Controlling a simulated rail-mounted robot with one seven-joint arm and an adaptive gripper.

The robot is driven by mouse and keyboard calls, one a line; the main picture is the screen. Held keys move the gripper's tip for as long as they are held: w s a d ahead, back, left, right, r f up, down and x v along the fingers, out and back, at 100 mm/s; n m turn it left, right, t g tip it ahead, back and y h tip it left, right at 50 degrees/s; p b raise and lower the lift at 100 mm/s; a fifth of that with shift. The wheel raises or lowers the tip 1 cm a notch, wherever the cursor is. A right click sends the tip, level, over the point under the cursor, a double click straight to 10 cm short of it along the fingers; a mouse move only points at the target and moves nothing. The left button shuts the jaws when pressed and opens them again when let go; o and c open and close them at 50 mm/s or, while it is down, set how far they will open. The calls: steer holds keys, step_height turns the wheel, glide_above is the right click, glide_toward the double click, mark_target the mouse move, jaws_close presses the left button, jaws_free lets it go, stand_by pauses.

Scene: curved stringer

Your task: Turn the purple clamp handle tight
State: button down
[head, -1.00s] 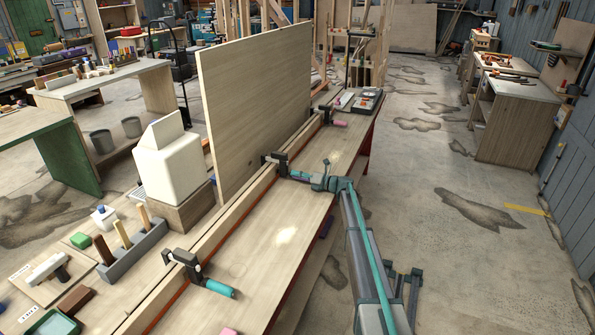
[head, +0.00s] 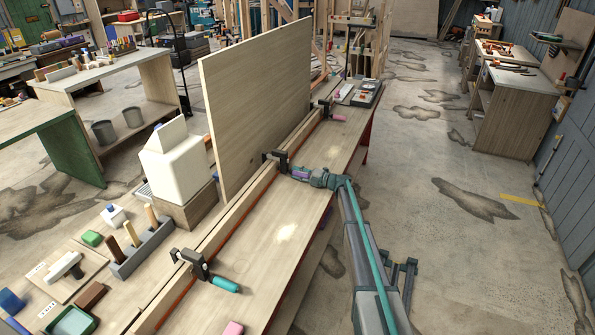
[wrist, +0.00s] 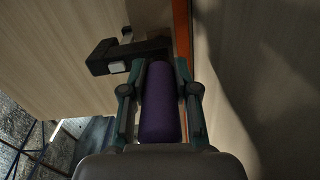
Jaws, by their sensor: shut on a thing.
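The purple clamp handle (wrist: 160,105) lies lengthwise between the two fingers of my gripper (wrist: 160,75) in the wrist view, and the fingers are shut on it. Its dark clamp body (wrist: 128,53) is just beyond the fingertips, beside the wooden panel. In the head view the same clamp (head: 275,160) sits on the long strip at the foot of the upright panel. A little purple of the handle (head: 300,174) shows at my gripper (head: 302,174). My gripper and wrist hide part of the handle.
A clamp with a teal handle (head: 225,284) is nearer on the strip, and one with a pink handle (head: 338,118) farther off. The upright panel (head: 258,105) stands left of my gripper. The bench top (head: 285,235) is mostly clear between the clamps.

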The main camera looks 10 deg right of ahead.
steer(key=shift+f+m, duration=0.1)
steer(key=shift+m, duration=0.2)
steer(key=c, duration=0.9)
jaws_free()
steer(key=shift+o, duration=0.2)
steer(key=shift+s+d, duration=0.1)
steer(key=v, duration=1.1)
steer(key=shift+s+d, duration=0.2)
steer(key=shift+d, duration=0.15)
